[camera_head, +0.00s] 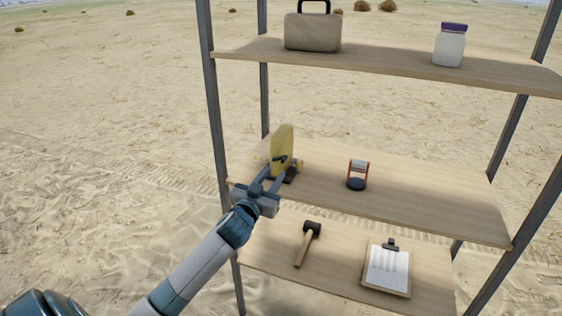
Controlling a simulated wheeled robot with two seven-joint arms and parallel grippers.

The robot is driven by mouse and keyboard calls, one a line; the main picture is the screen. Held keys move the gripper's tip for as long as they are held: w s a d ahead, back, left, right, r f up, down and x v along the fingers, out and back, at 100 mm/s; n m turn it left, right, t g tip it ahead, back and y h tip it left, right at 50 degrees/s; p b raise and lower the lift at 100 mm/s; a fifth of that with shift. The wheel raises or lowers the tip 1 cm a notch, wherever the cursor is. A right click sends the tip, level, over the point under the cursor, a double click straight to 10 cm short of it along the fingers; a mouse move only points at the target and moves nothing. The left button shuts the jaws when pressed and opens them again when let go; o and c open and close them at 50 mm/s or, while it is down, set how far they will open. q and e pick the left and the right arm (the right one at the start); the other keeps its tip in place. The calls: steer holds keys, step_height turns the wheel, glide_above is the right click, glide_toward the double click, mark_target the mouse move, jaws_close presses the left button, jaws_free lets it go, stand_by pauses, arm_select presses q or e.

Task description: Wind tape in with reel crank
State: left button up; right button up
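A yellow tape reel (283,140) stands upright near the left end of the middle shelf. A small dark part, apparently its crank (281,159), shows on its near face. My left gripper (280,168) is right in front of the reel, close to the crank. Its two fingers are apart and point at the reel. The gripper covers the lower part of the reel, and I cannot tell whether a finger touches the crank. No drawn-out tape can be made out. My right gripper is not in view.
A small red-and-black item (358,175) stands right of the reel on the middle shelf (430,205). A hammer (307,245) and clipboard (387,270) lie below. A case (313,32) and a purple-lidded jar (449,47) stand above. A metal post (213,110) rises left of the reel.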

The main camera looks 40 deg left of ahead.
mark_target(282, 163)
arm_select(q)
steer(key=shift+p+x, duration=0.8)
steer(key=shift+x, duration=2.9)
jaws_close()
